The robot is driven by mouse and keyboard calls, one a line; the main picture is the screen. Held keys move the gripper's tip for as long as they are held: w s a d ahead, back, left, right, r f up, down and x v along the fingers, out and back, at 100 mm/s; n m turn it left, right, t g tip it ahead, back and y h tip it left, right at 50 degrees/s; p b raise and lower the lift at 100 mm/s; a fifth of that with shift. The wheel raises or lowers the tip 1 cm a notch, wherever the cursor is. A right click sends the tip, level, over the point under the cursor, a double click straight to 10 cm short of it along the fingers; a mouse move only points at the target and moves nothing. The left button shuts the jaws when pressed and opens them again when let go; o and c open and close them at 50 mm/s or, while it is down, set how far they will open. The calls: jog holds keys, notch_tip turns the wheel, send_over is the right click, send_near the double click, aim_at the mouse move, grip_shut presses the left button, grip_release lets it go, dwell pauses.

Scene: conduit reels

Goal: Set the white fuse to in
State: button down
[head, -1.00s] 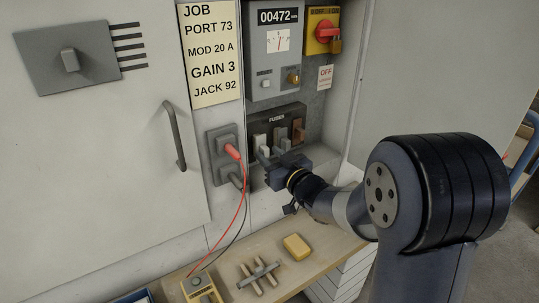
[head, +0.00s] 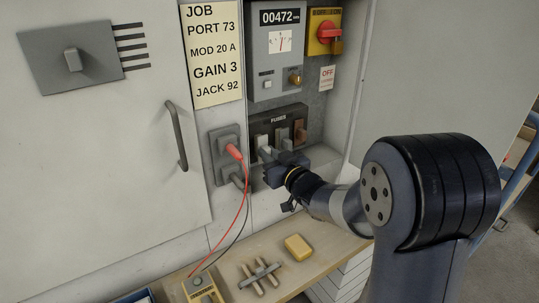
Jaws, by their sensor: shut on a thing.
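The fuse block (head: 278,120), labelled FUSES, is a dark panel low in the cabinet recess. It holds a white fuse (head: 263,142) at the left, a grey fuse (head: 282,135) in the middle and a brown fuse (head: 300,131) at the right. My gripper (head: 268,155) reaches in from the lower right, its fingers at the lower front of the white fuse and shut on it. The fingers and wrist hide the lower part of the block, so how deep the white fuse sits cannot be told.
Left of the block is a grey socket plate (head: 222,136) with a red plug (head: 235,152) and its hanging lead. A meter box (head: 278,75) and a red switch with a padlock (head: 327,33) are above. A wooden shelf (head: 225,262) below holds a yellow block (head: 298,247).

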jog(key=shift+w, duration=0.1)
jog(key=shift+x, duration=1.25)
jog(key=shift+r, duration=0.1)
jog(key=c, duration=1.4)
grip_release()
jog(key=shift+o, duration=0.2)
jog(key=shift+a, duration=0.1)
jog(key=v, duration=1)
jog(key=shift+s+d+p, duration=0.2)
jog(key=shift+s+p, duration=0.15)
